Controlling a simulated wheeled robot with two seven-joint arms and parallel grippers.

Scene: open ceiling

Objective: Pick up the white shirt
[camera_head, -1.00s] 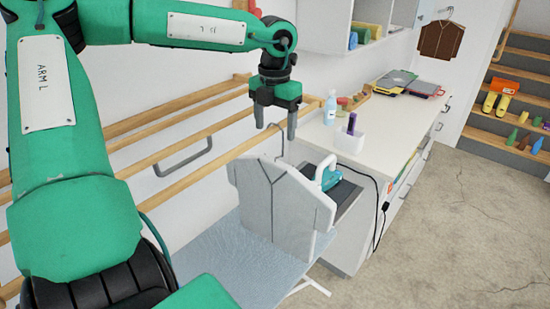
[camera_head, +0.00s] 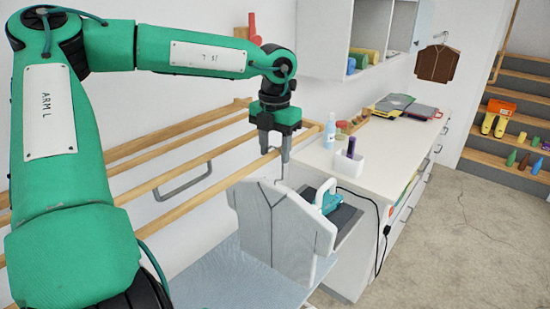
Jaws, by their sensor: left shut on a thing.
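The white shirt (camera_head: 262,222) is a flat, light grey-white shirt shape standing upright over the ironing board (camera_head: 215,268), with a thin hanger hook (camera_head: 281,167) at its collar. I cannot tell whether its lower edge touches the board. My left gripper (camera_head: 275,165) points down right above the collar. Its fingers are shut on the hook of the white shirt. My right gripper is not in view.
A teal iron (camera_head: 326,196) stands just right of the shirt, by a white counter (camera_head: 385,160) with a bottle (camera_head: 330,132) and a white holder (camera_head: 350,163). Wooden rails (camera_head: 180,180) run along the wall behind. A brown shirt (camera_head: 436,64) hangs farther back. Open floor lies at right.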

